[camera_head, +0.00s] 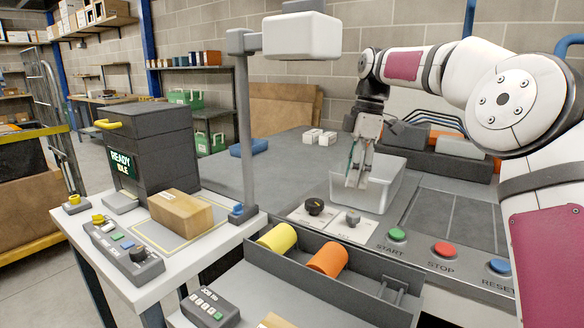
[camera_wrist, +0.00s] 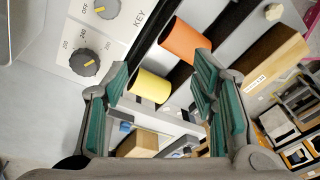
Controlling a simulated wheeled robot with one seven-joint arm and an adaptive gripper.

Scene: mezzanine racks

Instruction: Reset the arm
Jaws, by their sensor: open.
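My arm reaches in from the right in the head view. My gripper (camera_head: 358,170) points down in front of the white bin (camera_head: 378,192), above the bench. Whether it is inside the bin's outline or in front of it is hard to tell. In the wrist view my gripper (camera_wrist: 160,100) shows its two green-padded fingers spread apart with nothing between them that they touch. Beyond the fingers are a yellow cylinder (camera_wrist: 150,87) and an orange cylinder (camera_wrist: 184,40); they also lie in the dark tray in the head view.
A panel with dark knobs (camera_head: 315,206) and green START (camera_head: 397,234), red STOP (camera_head: 444,249) and blue RESET (camera_head: 500,266) buttons lies near my gripper. A post with an overhead white head (camera_head: 302,36) stands left. A cardboard box (camera_head: 180,212) sits on the white table.

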